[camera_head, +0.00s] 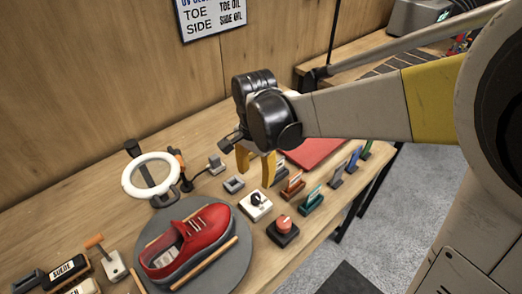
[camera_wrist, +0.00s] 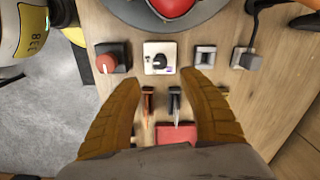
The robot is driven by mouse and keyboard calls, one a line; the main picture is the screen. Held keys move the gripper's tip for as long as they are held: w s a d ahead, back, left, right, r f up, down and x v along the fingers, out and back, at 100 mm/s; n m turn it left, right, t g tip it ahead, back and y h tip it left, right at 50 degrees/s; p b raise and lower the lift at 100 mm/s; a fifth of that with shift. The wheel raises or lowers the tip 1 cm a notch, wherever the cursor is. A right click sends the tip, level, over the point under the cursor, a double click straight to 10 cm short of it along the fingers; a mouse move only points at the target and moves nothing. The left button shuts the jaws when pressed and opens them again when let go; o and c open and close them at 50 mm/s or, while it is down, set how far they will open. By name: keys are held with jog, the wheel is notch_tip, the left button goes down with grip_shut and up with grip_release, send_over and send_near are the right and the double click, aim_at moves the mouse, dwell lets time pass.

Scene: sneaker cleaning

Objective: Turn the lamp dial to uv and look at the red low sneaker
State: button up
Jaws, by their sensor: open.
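The red low sneaker (camera_head: 190,245) lies on a round grey turntable (camera_head: 237,272), and its edge shows at the top of the wrist view (camera_wrist: 172,6). A white box with a black dial (camera_head: 257,205) sits beside the turntable; in the wrist view the white dial box (camera_wrist: 160,58) lies just beyond my fingertips. I cannot read its markings. A ring lamp (camera_head: 128,177) stands behind the sneaker. My gripper (camera_head: 256,172) has yellow fingers spread apart, open and empty, above the table near the dial box. In the wrist view my gripper (camera_wrist: 155,78) shows nothing between its tips.
A red knob on a dark base (camera_head: 284,228) stands close beside the dial box. Small grey blocks (camera_head: 234,185) and several upright coloured holders (camera_head: 313,201) stand nearby. A red mat (camera_head: 312,152) lies behind. An orange-handled lever (camera_head: 94,240) and labelled blocks (camera_head: 68,271) are at left.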

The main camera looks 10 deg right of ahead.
aim_at(256, 196)
jog(key=shift+w+f, duration=0.1)
jog(key=shift+f, duration=0.7)
notch_tip(256, 196, down, 10)
jog(key=b, duration=0.4)
jog(key=shift+r+b, duration=0.1)
jog(key=shift+b, duration=0.2)
grip_shut()
